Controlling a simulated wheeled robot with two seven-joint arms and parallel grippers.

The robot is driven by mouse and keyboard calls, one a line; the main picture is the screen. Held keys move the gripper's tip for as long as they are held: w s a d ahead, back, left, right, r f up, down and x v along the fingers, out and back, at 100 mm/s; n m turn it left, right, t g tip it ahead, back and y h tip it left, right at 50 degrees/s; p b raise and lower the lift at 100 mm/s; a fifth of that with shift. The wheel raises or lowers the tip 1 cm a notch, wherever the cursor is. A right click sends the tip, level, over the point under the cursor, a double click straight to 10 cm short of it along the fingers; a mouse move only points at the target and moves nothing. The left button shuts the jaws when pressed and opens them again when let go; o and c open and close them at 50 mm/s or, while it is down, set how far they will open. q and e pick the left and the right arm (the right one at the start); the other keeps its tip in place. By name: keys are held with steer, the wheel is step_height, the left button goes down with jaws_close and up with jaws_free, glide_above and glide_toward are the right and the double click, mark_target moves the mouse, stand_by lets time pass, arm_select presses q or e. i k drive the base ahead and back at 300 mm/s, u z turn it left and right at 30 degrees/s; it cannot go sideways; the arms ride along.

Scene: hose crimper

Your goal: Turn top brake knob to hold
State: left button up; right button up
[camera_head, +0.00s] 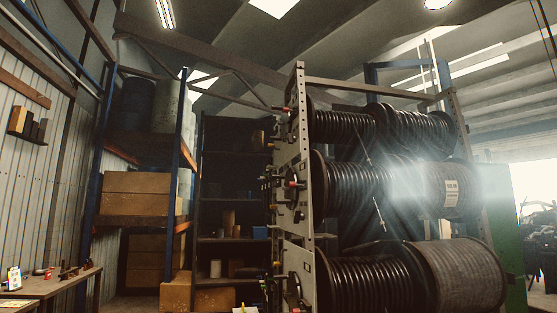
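A tall steel rack (299,128) stands right of centre and carries hose reels on three levels. The top reel (342,126) holds dark ribbed hose. Small knobs and fittings sit along the rack's left side panel. A small red-tipped knob (287,110) is beside the top reel. Another knob with red on it (294,184) is beside the middle reel (350,187). More fittings sit by the bottom reel (365,284). The knobs are too small and dark to read their settings or labels. Neither of my grippers is in view.
Shelving with cardboard boxes (135,194) stands left of the rack, with a dark shelf unit (229,205) between them. A workbench (45,284) with small items is at the lower left. A green panel (514,235) is at the right.

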mark_target(291, 138)
steer(key=u, duration=1.45)
steer(key=i, duration=3.05)
steer(key=z, duration=3.5)
